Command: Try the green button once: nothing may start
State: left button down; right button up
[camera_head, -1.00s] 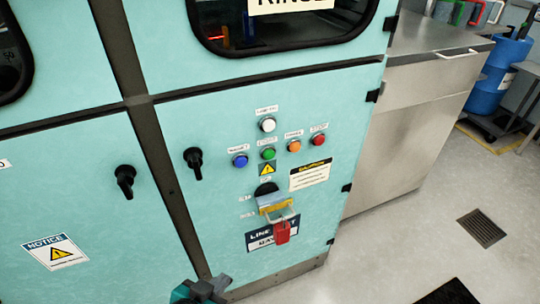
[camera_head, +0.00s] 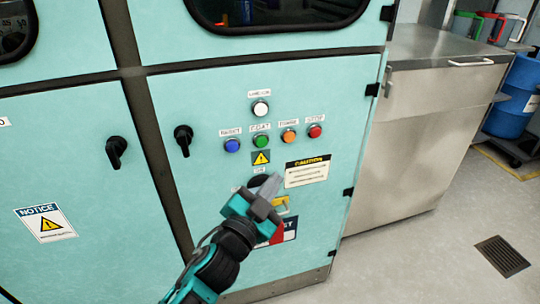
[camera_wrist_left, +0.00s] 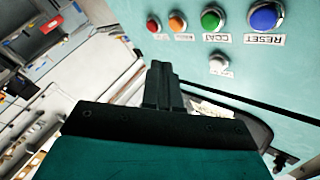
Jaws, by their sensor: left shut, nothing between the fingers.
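The green button (camera_head: 261,141) is on the teal cabinet door (camera_head: 190,240), in a row between a blue button (camera_head: 232,145) and an orange one (camera_head: 289,136). A red button (camera_head: 315,131) ends the row. In the left wrist view the green button (camera_wrist_left: 211,18) shows at the top, with a label that reads COAT. My left gripper (camera_head: 271,186) is shut and empty, below the green button in the head view and not covering it. Its closed fingers also show in the left wrist view (camera_wrist_left: 161,75). My right gripper is out of view.
A white lamp (camera_head: 260,109) sits above the row. A warning triangle (camera_head: 261,158) and caution label (camera_head: 308,171) lie below it. My left gripper partly hides a dark rotary switch (camera_head: 258,181), a yellow part (camera_head: 281,203) and a red tag or lock (camera_head: 278,236). Black handles (camera_head: 183,139) stick out at left.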

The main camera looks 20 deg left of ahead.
aim_at(261, 141)
pick_arm(q)
jog(key=shift+w+d+r+m, duration=0.2)
jog(key=shift+d+r+m, duration=0.15)
jog(key=shift+r, duration=0.2)
jog(key=shift+w, duration=0.1)
jog(key=w+a, duration=0.5)
jog(key=w, duration=0.2)
dwell(0.5)
dwell(1.3)
jog(key=shift+w, duration=0.15)
jog(key=shift+w+a, duration=0.2)
jog(key=shift+w, duration=0.05)
